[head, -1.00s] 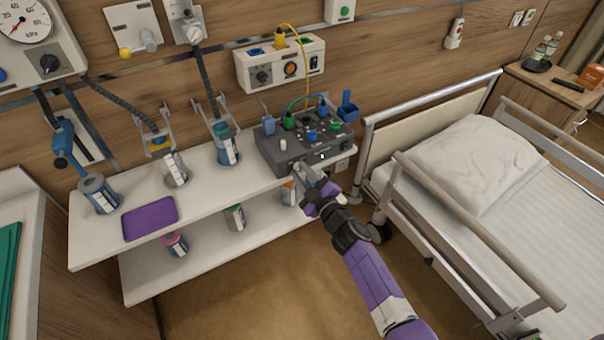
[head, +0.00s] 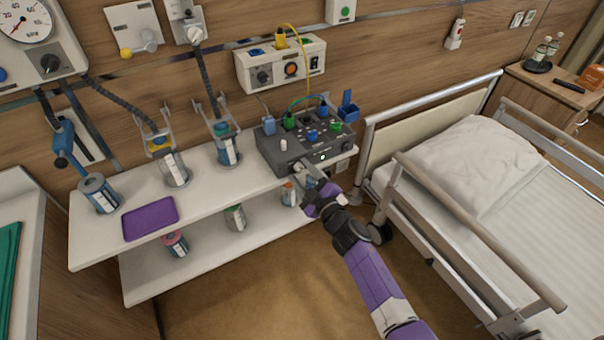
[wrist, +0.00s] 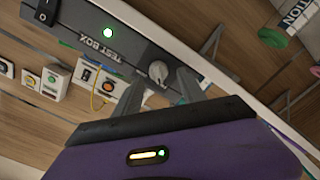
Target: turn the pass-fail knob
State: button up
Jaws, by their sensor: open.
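The grey test box (head: 285,160) stands on the upper shelf, and its front panel with the TEST BOX label shows in the wrist view (wrist: 125,50). A pale round knob (wrist: 158,72) sits on that panel; no pass-fail lettering is readable. My gripper (wrist: 158,88) is open, with one finger on each side of the knob and the tips close to it. I cannot tell whether they touch it. In the head view my gripper (head: 313,176) is at the box's front, where it hides the knob. A lit lamp (wrist: 108,33) shows green on the panel.
Coloured plugs and cables crowd the box's top. A purple tray (head: 151,218) and several canisters stand to the left on the shelf (head: 215,190). The bed rail (head: 470,225) is close on my arm's right. The floor in front is clear.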

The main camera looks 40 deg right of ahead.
jog(key=shift+s, duration=0.1)
jog(key=v, duration=0.7)
jog(key=shift+s, duration=0.3)
jog(key=shift+a, duration=0.15)
notch_tip(320, 180, up, 5)
jog(key=s+a+m, duration=0.1)
jog(key=s+m, duration=0.1)
jog(key=s, duration=0.1)
jog(key=s+a+r+m+g+y, duration=0.1)
jog(key=s+a+r, duration=0.3)
jog(key=s+a, duration=0.6)
jog(key=s+a+r+m+g+y, duration=0.1)
jog(key=s+a+r+m+y, duration=0.2)
jog(key=s+a, duration=0.7)
jog(key=s+r+y, duration=0.1)
jog(key=s+r, duration=0.1)
jog(key=s, duration=0.6)
jog(key=shift+s+a+g, duration=0.3)
jog(key=shift+s+a, duration=0.1)
